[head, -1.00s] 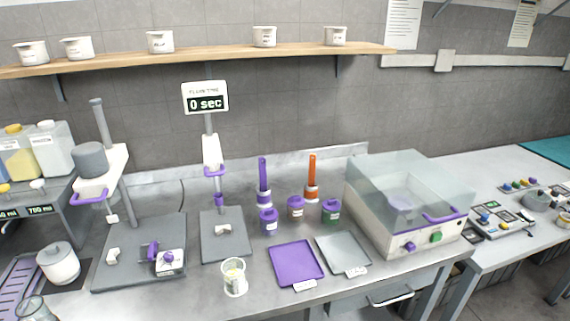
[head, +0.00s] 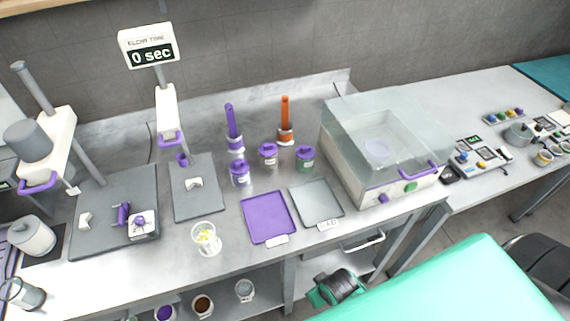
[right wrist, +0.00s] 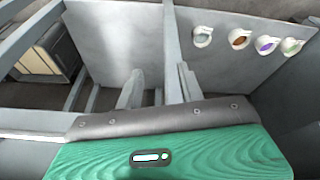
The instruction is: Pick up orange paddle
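The orange paddle (head: 285,112) stands upright in a white holder with an orange band at the back of the steel counter. A purple paddle (head: 231,120) stands upright in a similar holder to its left. In the right wrist view my right gripper (right wrist: 158,84) has two grey fingers apart with nothing between them. It is below counter height, facing a lower shelf, well away from the paddle. My left gripper is in neither view.
Lidded jars (head: 268,153) stand in front of the paddles. A purple tray (head: 268,217) and a grey tray (head: 316,203) lie nearer the front edge. A clear-lidded machine (head: 385,150) stands to the right. Several cups (right wrist: 238,39) sit on the lower shelf.

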